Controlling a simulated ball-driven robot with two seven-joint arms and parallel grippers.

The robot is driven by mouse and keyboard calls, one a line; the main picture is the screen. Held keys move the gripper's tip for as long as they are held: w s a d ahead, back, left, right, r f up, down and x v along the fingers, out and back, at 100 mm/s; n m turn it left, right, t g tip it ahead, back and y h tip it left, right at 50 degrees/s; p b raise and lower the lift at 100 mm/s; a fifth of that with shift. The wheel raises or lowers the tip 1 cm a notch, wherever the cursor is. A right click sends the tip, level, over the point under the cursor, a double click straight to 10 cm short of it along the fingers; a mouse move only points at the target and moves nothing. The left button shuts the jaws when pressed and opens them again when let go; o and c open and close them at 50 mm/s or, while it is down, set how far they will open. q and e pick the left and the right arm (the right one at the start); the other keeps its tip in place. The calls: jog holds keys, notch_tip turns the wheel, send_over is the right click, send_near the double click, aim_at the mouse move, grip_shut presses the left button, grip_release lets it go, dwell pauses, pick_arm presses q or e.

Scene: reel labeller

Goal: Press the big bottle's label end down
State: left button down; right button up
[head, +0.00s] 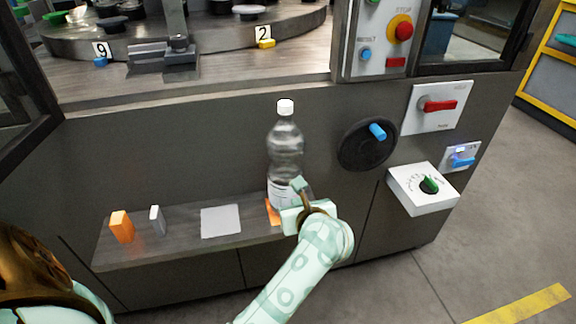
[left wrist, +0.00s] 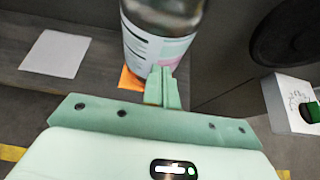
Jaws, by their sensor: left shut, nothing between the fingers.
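The big bottle (head: 285,150), clear with a white cap, stands upright on the narrow shelf against the machine front. Its white and pink label (left wrist: 165,50) wraps the lower part and fills the top middle of the left wrist view. My left gripper (head: 298,188) is shut and empty at the bottle's lower right front. Its fingertips (left wrist: 160,75) are at the label's lower edge; I cannot tell whether they touch. In the head view the gripper hides part of the label. My right gripper is not in view.
An orange patch (head: 272,212) lies under the bottle. A white sheet (head: 221,221), an orange block (head: 122,226) and a small grey-white block (head: 157,220) are on the shelf (head: 185,247) to the left. A black handwheel (head: 366,146) and a white switch box (head: 422,189) stick out right.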

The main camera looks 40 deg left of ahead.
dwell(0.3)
pick_arm(q)
jog(key=shift+w+d, duration=0.3)
jog(key=shift+w, duration=0.2)
dwell(0.7)
jog(key=shift+d, duration=0.1)
